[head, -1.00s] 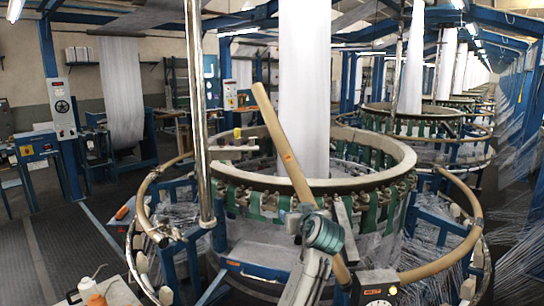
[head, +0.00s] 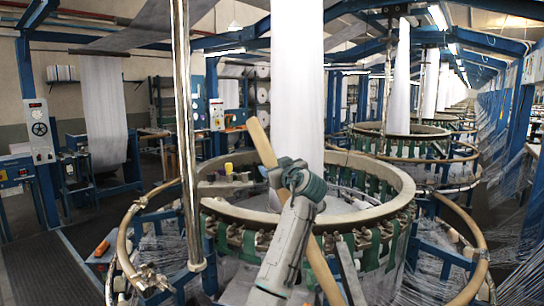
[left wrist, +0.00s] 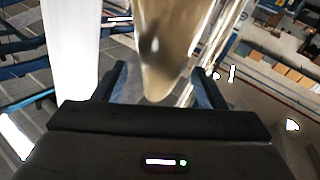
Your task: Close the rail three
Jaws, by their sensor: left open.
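The raised rail (head: 262,142) is a straight-looking tan bar, tilted up and leaning left across the front of the near loom in the head view. Its lower part (head: 325,272) shows below my arm. My left gripper (head: 283,170) is at the middle of this bar, and my arm hides part of it. In the left wrist view, a tan, blurred rail end (left wrist: 163,60) shows between the two dark fingers of my open left gripper (left wrist: 160,92). Contact cannot be told. My right gripper is not in view.
The near loom's round ring (head: 235,214) stands behind the bar. Curved tan rails run around it at left (head: 128,235) and right (head: 478,235). A metal post (head: 187,130) rises at left. A dark walkway (head: 40,265) lies clear at far left.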

